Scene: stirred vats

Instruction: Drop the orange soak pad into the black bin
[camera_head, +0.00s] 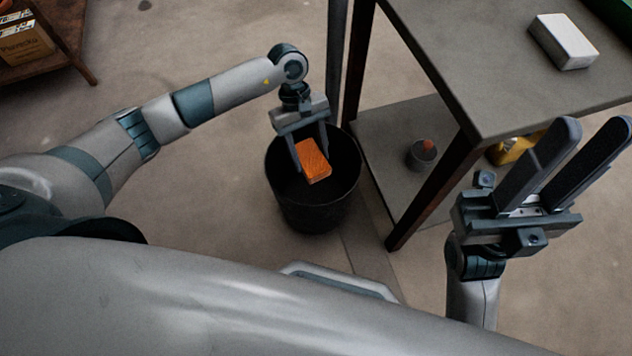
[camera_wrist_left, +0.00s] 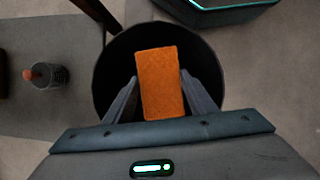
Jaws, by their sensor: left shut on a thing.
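The orange soak pad (camera_head: 314,160) is held between the fingers of my left gripper (camera_head: 311,150), which is shut on it. In the left wrist view the pad (camera_wrist_left: 160,84) shows between the two fingertips, over the bin's opening. The black bin (camera_head: 312,215) stands on the floor below, and its round rim also shows in the left wrist view (camera_wrist_left: 101,75). I cannot tell exactly how far the pad is above or inside the rim. My right gripper (camera_head: 592,150) is open and empty at the right, in front of the table.
A grey table (camera_head: 480,60) with a lower shelf (camera_head: 385,140) stands right of the bin. A white block (camera_head: 563,42) lies on its top. A grey cup with an orange item (camera_head: 421,152) and a yellow object (camera_head: 512,148) are lower down. A box (camera_head: 24,42) sits at the far left.

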